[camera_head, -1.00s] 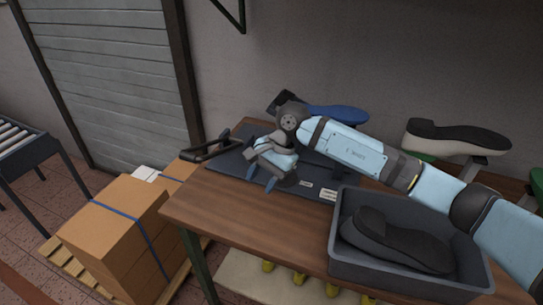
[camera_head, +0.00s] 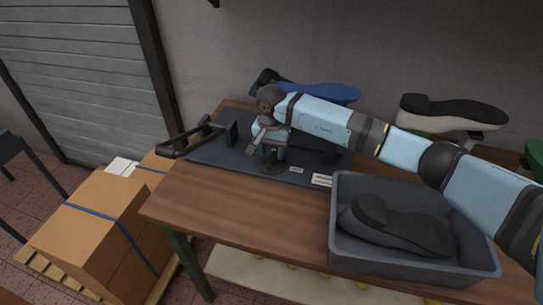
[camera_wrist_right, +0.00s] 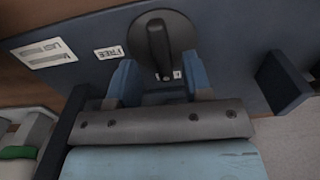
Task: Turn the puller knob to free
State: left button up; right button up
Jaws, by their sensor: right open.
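The puller knob (camera_wrist_right: 163,45) is a dark round dial with a raised bar handle on the dark base plate (camera_wrist_right: 225,40). In the wrist view its bar points down the picture, toward a small label (camera_wrist_right: 177,74) partly covered by a finger. The FREE label (camera_wrist_right: 109,52) is to its left. My right gripper (camera_wrist_right: 160,77) is open, its blue fingers on either side of the bar's lower end, with gaps showing. In the head view my right gripper (camera_head: 268,151) is low over the plate and hides part of the knob. My left gripper is not in view.
A grey bin (camera_head: 345,255) with a dark shoe last (camera_head: 395,225) stands at the table's front right. A black handle frame (camera_head: 190,138) projects at the plate's left. A blue last (camera_head: 320,91) is behind my arm. The wooden table (camera_head: 240,210) is clear in front.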

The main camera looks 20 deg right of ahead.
aim_at(273, 159)
jog(key=shift+f, duration=1.45)
jog(key=shift+c, duration=0.4)
grip_shut()
